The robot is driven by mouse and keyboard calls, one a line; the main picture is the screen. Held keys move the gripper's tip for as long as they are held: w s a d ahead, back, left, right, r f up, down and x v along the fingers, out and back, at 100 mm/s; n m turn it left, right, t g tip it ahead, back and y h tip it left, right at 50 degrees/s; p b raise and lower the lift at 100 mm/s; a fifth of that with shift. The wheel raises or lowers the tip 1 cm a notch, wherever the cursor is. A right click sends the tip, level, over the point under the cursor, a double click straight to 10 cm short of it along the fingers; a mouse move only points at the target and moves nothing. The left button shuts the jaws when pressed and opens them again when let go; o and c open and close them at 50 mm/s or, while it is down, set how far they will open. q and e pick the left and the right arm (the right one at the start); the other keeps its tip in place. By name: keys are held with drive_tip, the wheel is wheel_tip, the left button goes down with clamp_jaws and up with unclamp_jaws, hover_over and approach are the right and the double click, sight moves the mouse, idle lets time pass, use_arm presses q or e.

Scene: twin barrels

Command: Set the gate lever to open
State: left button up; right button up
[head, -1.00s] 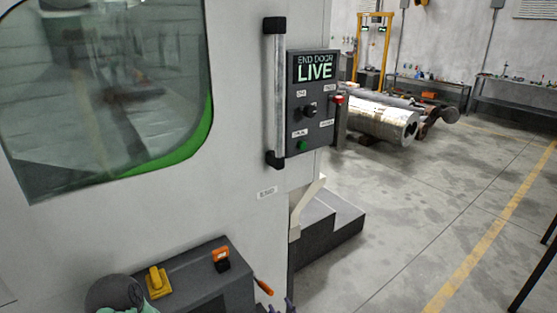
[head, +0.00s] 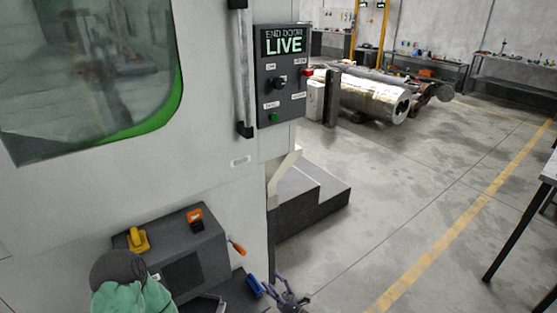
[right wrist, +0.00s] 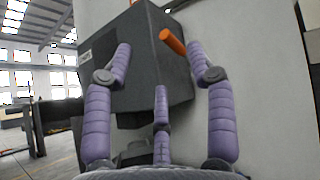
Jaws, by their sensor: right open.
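An orange lever (head: 237,248) sticks out from the right side of the dark grey box (head: 207,250) at the bottom of the head view. I take it as the gate lever; no label on it is readable. My right gripper (head: 286,291) is open, below and right of the lever. In the right wrist view the purple fingers of my right gripper (right wrist: 160,60) are spread and empty. The orange lever (right wrist: 173,41) shows beyond them, between the two upper fingertips, with a visible gap to the fingers. My left gripper is not in view.
A yellow handle (head: 138,240) and an orange switch (head: 195,218) are on the box. A blue-handled object (head: 254,285) lies near my right gripper. A panel reading "END DOOR LIVE" (head: 283,75) is on the machine.

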drive_tip(key=s+a+f+n+g+h+p, duration=0.1)
drive_tip(key=s+a+f+n+g+h, duration=0.2)
drive_tip(key=a+f+g, duration=0.45)
drive_tip(key=s+d+f+n+g+h+p, duration=0.1)
drive_tip(key=s+d+f+n+g+h, duration=0.3)
drive_tip(key=s, duration=0.5)
drive_tip(key=s+d+f+n+g+h+p, duration=0.1)
drive_tip(key=s+d+f+g+h, duration=0.3)
drive_tip(key=s+h, duration=0.45)
drive_tip(key=s+d+r+n+t+h+p, duration=0.1)
drive_tip(key=s+d+r+n+h, duration=0.3)
drive_tip(key=s+d+r+n, duration=0.6)
drive_tip(key=s+d+r+p, duration=0.1)
drive_tip(key=s+r, duration=0.1)
drive_tip(key=s, duration=0.2)
drive_tip(key=shift+d+t, duration=0.2)
drive_tip(key=shift+t, duration=0.15)
